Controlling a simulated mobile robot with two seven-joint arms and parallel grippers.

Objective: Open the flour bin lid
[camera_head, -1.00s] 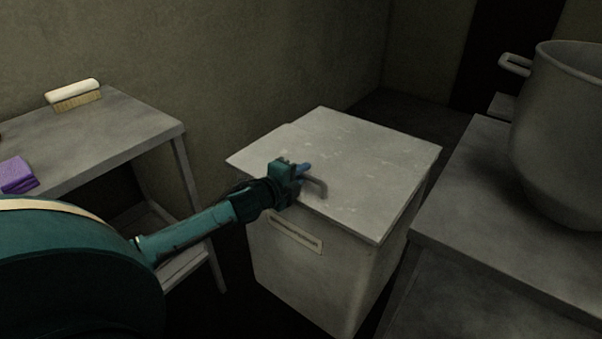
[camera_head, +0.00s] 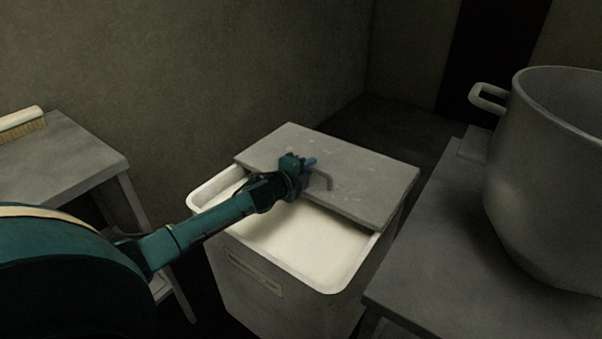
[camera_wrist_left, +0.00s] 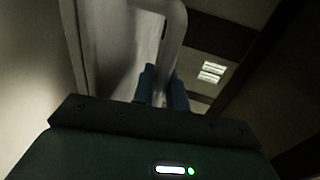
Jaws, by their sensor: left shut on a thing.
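The flour bin (camera_head: 235,285) stands on the floor in the middle of the head view, with a label on its front. Its flat grey lid (camera_head: 365,180) is slid back, so the front part of the bin is open and pale flour (camera_head: 300,240) shows inside. The lid still covers the back part. My left gripper (camera_head: 312,170) is shut on the lid handle (camera_head: 324,182), a bent bar near the lid's front edge. The handle (camera_wrist_left: 172,35) also shows between the blue fingertips (camera_wrist_left: 162,85) in the left wrist view. My right gripper is not in view.
A grey table (camera_head: 95,145) with a brush (camera_head: 22,122) on it stands at the left. A grey counter (camera_head: 440,260) with a large metal pot (camera_head: 545,190) stands close to the bin's right side. The wall (camera_head: 220,70) is behind.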

